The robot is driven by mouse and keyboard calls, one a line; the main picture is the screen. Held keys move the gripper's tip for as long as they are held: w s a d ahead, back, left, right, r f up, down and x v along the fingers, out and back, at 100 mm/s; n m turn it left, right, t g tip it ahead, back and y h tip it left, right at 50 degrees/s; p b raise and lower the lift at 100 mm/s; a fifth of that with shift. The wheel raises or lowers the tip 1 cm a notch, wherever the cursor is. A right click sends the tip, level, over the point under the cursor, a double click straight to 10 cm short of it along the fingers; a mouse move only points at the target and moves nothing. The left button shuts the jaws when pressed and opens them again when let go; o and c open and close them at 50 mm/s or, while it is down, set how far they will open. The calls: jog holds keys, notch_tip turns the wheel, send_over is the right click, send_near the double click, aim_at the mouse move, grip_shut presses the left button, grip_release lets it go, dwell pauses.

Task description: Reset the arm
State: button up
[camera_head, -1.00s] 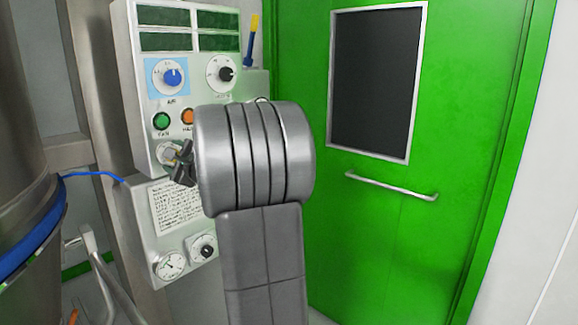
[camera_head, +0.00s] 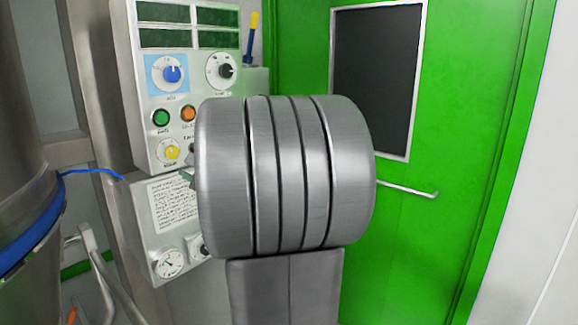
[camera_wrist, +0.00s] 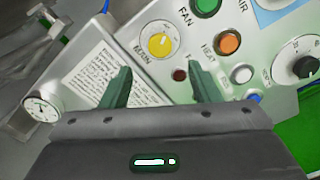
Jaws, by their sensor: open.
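My gripper (camera_wrist: 158,88) shows in the wrist view with its two dark green fingers spread apart and nothing between them. It faces the control panel (camera_wrist: 150,15), near a yellow knob (camera_wrist: 160,43). In the head view my own arm's grey ribbed joint hides most of the gripper; only a small tip shows at the joint's left edge, just right of the yellow knob (camera_head: 172,152). The panel (camera_head: 133,60) also carries a blue-backed dial, a black dial, a green button (camera_head: 160,118) and an orange button (camera_head: 189,114).
A green door (camera_head: 470,100) with a dark window (camera_head: 375,80) and a bar handle (camera_head: 410,190) stands behind on the right. A steel vessel (camera_head: 20,130) with a blue band is at the left. A written card (camera_head: 172,204) and a gauge (camera_head: 170,262) sit below the panel.

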aim_at(173, 152)
jog(key=p+x, duration=0.1)
jog(key=x, duration=0.9)
jog(key=shift+a, duration=0.1)
jog(key=m+p, duration=0.1)
jog(key=p, duration=0.2)
jog(key=shift+s+d+r+m, duration=0.2)
jog(key=shift+r+m, duration=0.1)
jog(key=shift+m, duration=0.1)
jog(key=m+p, duration=0.5)
jog(key=p, duration=0.4)
jog(key=shift+w, duration=0.1)
jog(key=m+p, duration=0.5)
jog(key=p, duration=0.4)
jog(key=shift+d+f+p, duration=0.1)
jog(key=shift+p, duration=0.3)
jog(key=b+v, duration=0.2)
jog(key=v, duration=0.2)
jog(key=shift+d+f, duration=0.2)
jog(key=shift+s+d, duration=0.15)
jog(key=shift+s, duration=0.15)
